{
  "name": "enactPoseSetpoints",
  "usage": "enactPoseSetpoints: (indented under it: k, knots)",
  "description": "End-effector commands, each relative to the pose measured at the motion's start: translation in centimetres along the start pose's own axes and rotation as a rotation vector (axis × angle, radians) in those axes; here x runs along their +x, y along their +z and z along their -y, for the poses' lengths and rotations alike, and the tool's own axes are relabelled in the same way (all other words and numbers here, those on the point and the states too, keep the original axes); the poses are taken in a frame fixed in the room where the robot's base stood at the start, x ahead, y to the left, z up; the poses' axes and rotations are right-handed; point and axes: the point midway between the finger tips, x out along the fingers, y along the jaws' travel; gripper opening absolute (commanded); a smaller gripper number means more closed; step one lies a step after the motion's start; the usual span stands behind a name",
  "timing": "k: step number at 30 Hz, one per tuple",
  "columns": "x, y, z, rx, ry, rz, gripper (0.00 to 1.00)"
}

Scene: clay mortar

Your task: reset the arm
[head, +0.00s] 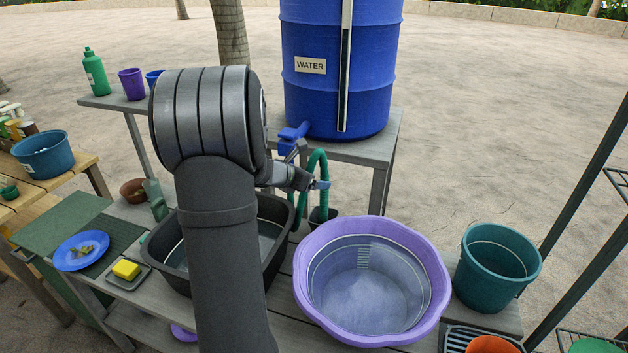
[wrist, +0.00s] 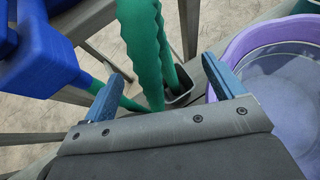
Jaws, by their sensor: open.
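My gripper (head: 318,184) is in front of the blue water barrel's stand, just right of the blue tap (head: 292,133) and close to the green hose (head: 318,165). In the wrist view my gripper (wrist: 170,90) shows its two blue fingers spread wide. The green hose (wrist: 142,45) shows between and beyond the fingers; I cannot tell its exact distance from them. Nothing is held between the fingers. My arm hides part of the dark grey basin (head: 277,215) in the head view.
A purple basin (head: 440,265) with water stands right of my arm, with a teal bucket (head: 497,265) beyond it. The blue barrel (head: 340,65) stands behind on a grey stand (head: 375,150). A blue plate (head: 75,262) and yellow sponge (head: 126,269) lie at left. Open ground is behind.

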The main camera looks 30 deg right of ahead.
Motion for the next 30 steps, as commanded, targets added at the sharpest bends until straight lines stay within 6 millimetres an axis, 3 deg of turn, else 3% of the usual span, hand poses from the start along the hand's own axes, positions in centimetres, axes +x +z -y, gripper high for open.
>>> enactPoseSetpoints:
  k: [10, 30]
  knots:
    - [-3.0, 0.5, 0.0, 0.0, 0.001, 0.0, 0.87]
    - [-3.1, 0.5, 0.0, -0.001, 0.0, -0.001, 0.87]
